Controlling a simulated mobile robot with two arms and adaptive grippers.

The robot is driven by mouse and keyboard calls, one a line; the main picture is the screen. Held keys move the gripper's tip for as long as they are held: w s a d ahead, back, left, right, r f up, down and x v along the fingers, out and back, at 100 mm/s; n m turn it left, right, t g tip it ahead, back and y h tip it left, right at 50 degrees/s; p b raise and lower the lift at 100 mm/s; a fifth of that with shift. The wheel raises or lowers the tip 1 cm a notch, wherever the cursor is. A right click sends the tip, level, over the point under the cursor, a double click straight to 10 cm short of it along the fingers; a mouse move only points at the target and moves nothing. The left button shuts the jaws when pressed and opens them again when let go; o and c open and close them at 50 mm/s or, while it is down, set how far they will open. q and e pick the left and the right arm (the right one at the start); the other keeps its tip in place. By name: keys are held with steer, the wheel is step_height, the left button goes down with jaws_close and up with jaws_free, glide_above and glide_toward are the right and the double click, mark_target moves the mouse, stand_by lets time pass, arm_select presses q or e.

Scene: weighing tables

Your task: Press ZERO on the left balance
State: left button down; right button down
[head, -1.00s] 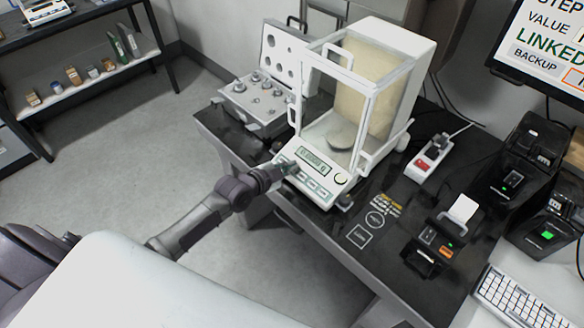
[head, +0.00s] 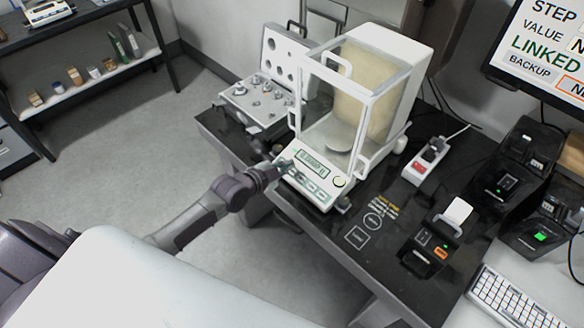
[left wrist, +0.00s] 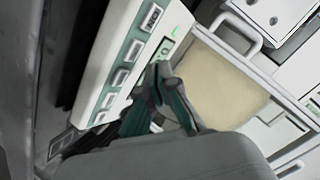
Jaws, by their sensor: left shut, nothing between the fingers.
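A white balance (head: 310,190) with a glass draft shield stands on the black table. Its front panel has a lit green display (head: 318,166) and a row of buttons below it. My left gripper (head: 285,165) is at the left end of this panel, fingers shut and empty. In the left wrist view the shut fingertips (left wrist: 160,74) are over the panel, close to the green display (left wrist: 164,48) and the row of buttons (left wrist: 120,77). I cannot tell whether they touch it. My right gripper is not in view.
An open weight case (head: 255,105) stands left of the balance. A power strip (head: 420,165), a small printer (head: 432,245) and a keyboard (head: 515,300) lie to the right. A monitor (head: 545,55) is at the upper right. Another balance (head: 48,12) sits on the far shelf.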

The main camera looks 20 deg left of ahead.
arm_select(q)
steer(key=r+p, duration=0.1)
steer(key=s+r+p, duration=0.1)
steer(key=r+p, duration=0.1)
steer(key=shift+s+a+r, duration=0.15)
steer(key=shift+a+r, duration=0.1)
stand_by(0.6)
